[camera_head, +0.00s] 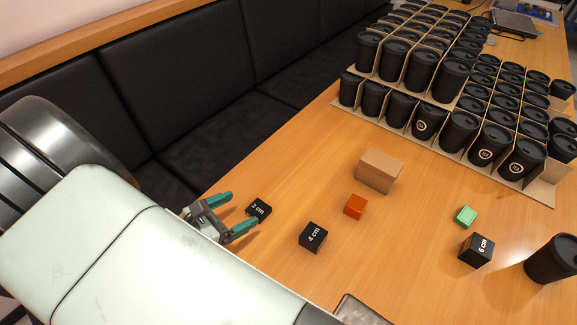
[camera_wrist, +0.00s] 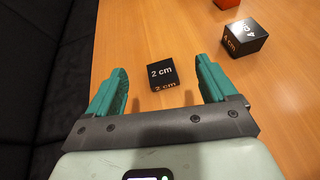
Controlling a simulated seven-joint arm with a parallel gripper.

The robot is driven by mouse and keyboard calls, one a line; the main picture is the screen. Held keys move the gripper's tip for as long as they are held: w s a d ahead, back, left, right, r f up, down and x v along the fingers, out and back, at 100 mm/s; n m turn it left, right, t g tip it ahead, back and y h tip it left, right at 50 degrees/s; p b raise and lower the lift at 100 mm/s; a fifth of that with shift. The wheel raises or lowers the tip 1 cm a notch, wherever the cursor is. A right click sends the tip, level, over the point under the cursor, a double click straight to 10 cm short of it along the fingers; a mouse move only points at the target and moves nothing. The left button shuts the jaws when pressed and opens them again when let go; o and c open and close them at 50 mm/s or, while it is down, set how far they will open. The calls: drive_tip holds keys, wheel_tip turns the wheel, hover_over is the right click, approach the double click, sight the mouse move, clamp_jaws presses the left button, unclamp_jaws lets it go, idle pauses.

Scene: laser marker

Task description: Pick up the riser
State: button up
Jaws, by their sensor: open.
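No label reads "riser"; three black blocks carry height marks. The "2 cm" block (camera_head: 259,208) is the flattest and lies on the table just beyond my gripper (camera_head: 241,210). In the wrist view, the "2 cm" block (camera_wrist: 162,75) sits between and slightly ahead of the green fingertips (camera_wrist: 162,68), touching neither as far as I can see. My gripper is open and empty. The "4 cm" block (camera_head: 313,237) stands to its right and also shows in the wrist view (camera_wrist: 246,38). The "6 cm" block (camera_head: 476,250) stands farther right.
An orange block (camera_head: 355,206), a cardboard-coloured box (camera_head: 379,171) and a green block (camera_head: 465,215) stand on the wooden table (camera_head: 400,260). A black cup (camera_head: 552,259) is at the right. Many lidded cups in cardboard trays (camera_head: 520,190) fill the back. A dark bench runs along the left.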

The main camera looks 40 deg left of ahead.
sight(261, 205)
drive_tip(key=shift+n+y, duration=0.6)
drive_tip(key=shift+n, duration=0.2)
drive_tip(key=s+f, duration=0.2)
drive_tip(key=f, duration=0.1)
drive_tip(key=shift+s+a, duration=0.15)
drive_tip(key=shift+s, duration=0.25)
drive_tip(key=shift+w+f, duration=0.2)
drive_tip(key=shift+f, duration=0.05)
drive_tip(key=x, duration=1)
drive_tip(key=c, duration=1.1)
